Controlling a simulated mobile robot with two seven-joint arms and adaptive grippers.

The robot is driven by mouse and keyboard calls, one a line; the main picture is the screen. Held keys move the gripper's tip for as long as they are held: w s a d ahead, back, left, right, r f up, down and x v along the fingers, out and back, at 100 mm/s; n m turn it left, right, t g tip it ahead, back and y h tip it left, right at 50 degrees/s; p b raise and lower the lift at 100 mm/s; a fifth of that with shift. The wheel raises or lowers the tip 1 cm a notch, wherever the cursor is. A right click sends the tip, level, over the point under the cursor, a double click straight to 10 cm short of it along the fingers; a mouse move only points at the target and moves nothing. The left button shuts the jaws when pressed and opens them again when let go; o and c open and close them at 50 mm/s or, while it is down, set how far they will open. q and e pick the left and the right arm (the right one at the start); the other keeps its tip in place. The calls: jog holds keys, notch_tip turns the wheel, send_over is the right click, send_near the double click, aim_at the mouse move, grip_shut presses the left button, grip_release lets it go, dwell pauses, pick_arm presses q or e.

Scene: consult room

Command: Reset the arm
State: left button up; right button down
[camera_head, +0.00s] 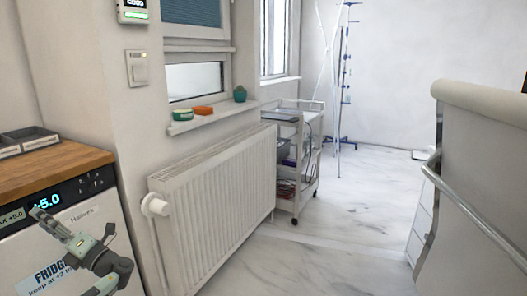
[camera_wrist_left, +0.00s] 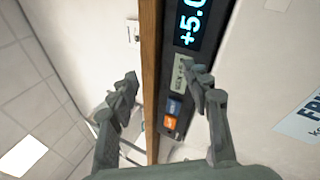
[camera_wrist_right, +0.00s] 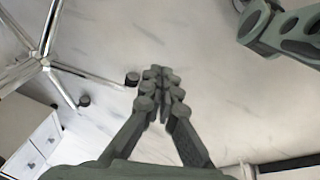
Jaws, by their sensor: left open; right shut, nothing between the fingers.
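My left gripper (camera_head: 72,226) is in front of the white fridge's (camera_head: 105,215) control panel at the lower left of the head view. In the left wrist view its two fingers (camera_wrist_left: 160,82) are spread apart with nothing between them, in front of the panel and the wooden top's edge. The lit display (camera_wrist_left: 190,22) shows +5.0 in the head view. My right gripper (camera_wrist_right: 161,76) shows only in the right wrist view; its fingertips are together and empty over the pale marbled floor. Whether the left fingers touch the panel I cannot tell.
A blue button (camera_wrist_left: 173,106) and an orange button (camera_wrist_left: 169,123) sit on the panel. A radiator (camera_head: 215,180) stands under the window sill. A white trolley (camera_head: 299,160) is beyond it. A bed or couch with a metal rail (camera_head: 480,222) is at right. Floor between is clear.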

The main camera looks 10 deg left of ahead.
pick_arm(q)
jog(key=s+f+n+t+h, duration=0.1)
jog(key=s+f+n+h, duration=0.2)
jog(key=f, duration=0.7)
jog(key=s+f+n+h, duration=0.3)
jog(key=f+n+h, duration=0.1)
jog(key=f, duration=0.6)
jog(key=s+d+f+n+g+h, duration=0.1)
jog(key=s+d+f+n+h, duration=0.15)
jog(key=s+f+n, duration=0.45)
jog(key=s+d+f+n+h, duration=0.1)
jog(key=s+f+n+h, duration=0.4)
jog(key=f, duration=0.5)
jog(key=s+d+f+n+h, duration=0.3)
jog(key=s+d+f+n, duration=0.25)
jog(key=s+n, duration=0.45)
jog(key=s+d+f+n+h, duration=0.1)
jog(key=d+f, duration=0.1)
jog(key=d, duration=0.5)
jog(key=d+f+g+h, duration=0.1)
jog(key=d+f, duration=0.1)
jog(key=d, duration=0.6)
jog(key=s+d+f+n+h, duration=0.1)
jog(key=d+f+h, duration=0.1)
jog(key=d, duration=0.5)
jog(key=shift+s+d+f+n, duration=0.3)
jog(key=shift+s+d+f, duration=0.05)
jog(key=shift+d, duration=0.05)
pick_arm(e)
jog(key=shift+s, duration=0.25)
